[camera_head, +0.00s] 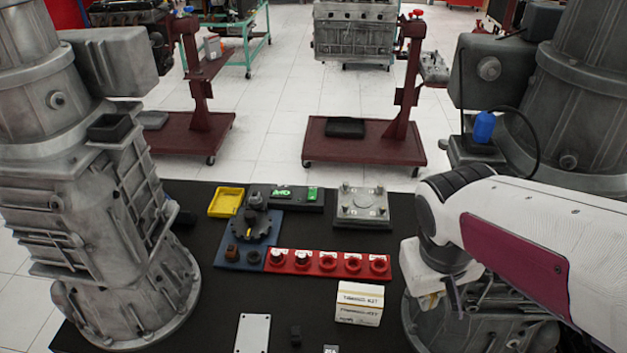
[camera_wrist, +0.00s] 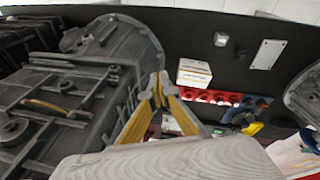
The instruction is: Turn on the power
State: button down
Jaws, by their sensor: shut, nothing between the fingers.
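A black box (camera_head: 289,199) with two green patches stands at the back of the black table. In front of it is a blue panel (camera_head: 272,225) with a dark round dial and a yellow mark, and small knobs; I cannot tell which part is the power switch. My gripper (camera_head: 458,308) is at the right of the table, beside the right grey housing, well apart from panel and box. In the wrist view my gripper's yellow-edged fingers (camera_wrist: 158,86) meet at the tips, shut and empty. The blue panel (camera_wrist: 262,101) shows beyond them.
A red holder strip (camera_head: 327,264) with several round sockets, a white carton (camera_head: 359,303), a metal plate (camera_head: 252,333) and a small black cube (camera_head: 295,335) lie on the table. A yellow tray (camera_head: 226,201) is at the back. Large grey housings (camera_head: 100,220) flank the table.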

jog(key=w+a+f+t+h, duration=0.1)
jog(key=w+a+f, duration=0.25)
jog(key=w, duration=0.55)
jog(key=w+a+f+n+t+h, duration=0.1)
jog(key=w+a+f+t, duration=0.2)
jog(key=w, duration=0.6)
jog(key=w+a+f+h, duration=0.1)
jog(key=w+a+f, duration=0.25)
jog(key=w, duration=0.55)
jog(key=w+a+f+m+t+y, duration=0.1)
jog(key=w+a+m+t+y, duration=0.2)
jog(key=w+a, duration=1)
jog(key=shift+w+a+m+t+y, duration=0.4)
jog(key=shift+w+t+y, duration=0.2)
jog(key=shift+w+y, duration=0.15)
jog(key=shift+f, duration=0.1)
jog(key=shift+w+f, duration=0.15)
send_over(311, 195)
jog(key=shift+s+f, duration=0.15)
jog(key=shift+f, duration=1.35)
jog(key=shift+s+f, duration=0.1)
jog(key=shift+f, duration=1.35)
jog(key=shift+w+f, duration=0.15)
jog(key=shift+f, duration=0.8)
jog(key=shift+w+f, duration=0.1)
jog(key=shift+f, duration=0.85)
